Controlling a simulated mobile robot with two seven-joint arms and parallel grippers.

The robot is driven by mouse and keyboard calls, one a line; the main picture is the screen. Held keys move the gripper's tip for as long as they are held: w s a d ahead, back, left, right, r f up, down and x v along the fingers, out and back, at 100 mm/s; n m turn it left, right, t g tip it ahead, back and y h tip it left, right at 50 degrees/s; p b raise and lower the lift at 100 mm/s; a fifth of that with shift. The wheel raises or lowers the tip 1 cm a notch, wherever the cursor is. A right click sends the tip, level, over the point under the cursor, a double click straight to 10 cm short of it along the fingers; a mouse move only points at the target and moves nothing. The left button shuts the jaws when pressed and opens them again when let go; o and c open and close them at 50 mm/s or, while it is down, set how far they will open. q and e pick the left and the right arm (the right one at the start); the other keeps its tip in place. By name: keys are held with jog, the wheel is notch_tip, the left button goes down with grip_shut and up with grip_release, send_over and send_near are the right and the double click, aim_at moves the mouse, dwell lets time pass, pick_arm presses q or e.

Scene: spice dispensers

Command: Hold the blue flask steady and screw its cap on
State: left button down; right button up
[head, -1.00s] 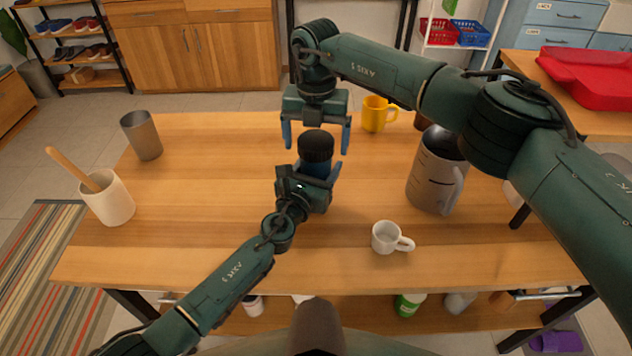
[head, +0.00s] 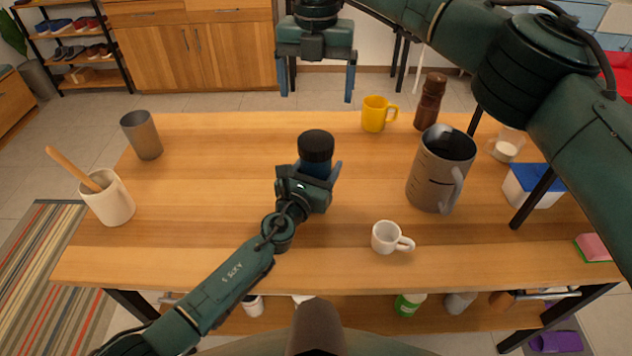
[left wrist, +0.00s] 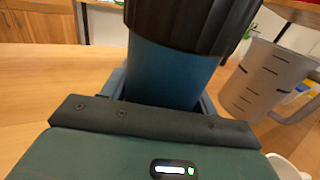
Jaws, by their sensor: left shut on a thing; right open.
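The blue flask (left wrist: 168,72) stands upright near the middle of the table, mostly hidden behind my left gripper in the head view. Its black cap (head: 316,147) sits on top of it; how tight it is I cannot tell. The cap also shows at the top of the left wrist view (left wrist: 195,20). My left gripper (head: 322,178) is shut on the flask body below the cap. My right gripper (head: 316,88) is open and empty, raised above and beyond the flask, apart from the cap.
A grey measuring jug (head: 428,180) and a white cup (head: 388,238) stand right of the flask. A yellow mug (head: 374,114) and a brown mill (head: 430,102) are behind. A metal tumbler (head: 142,136) and a white pot (head: 112,203) stand left. Table between is clear.

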pick_arm(q)
jog(key=shift+c, duration=1.8)
grip_release()
jog(key=p+v, duration=0.1)
jog(key=v, duration=1.2)
jog(key=shift+s, duration=0.15)
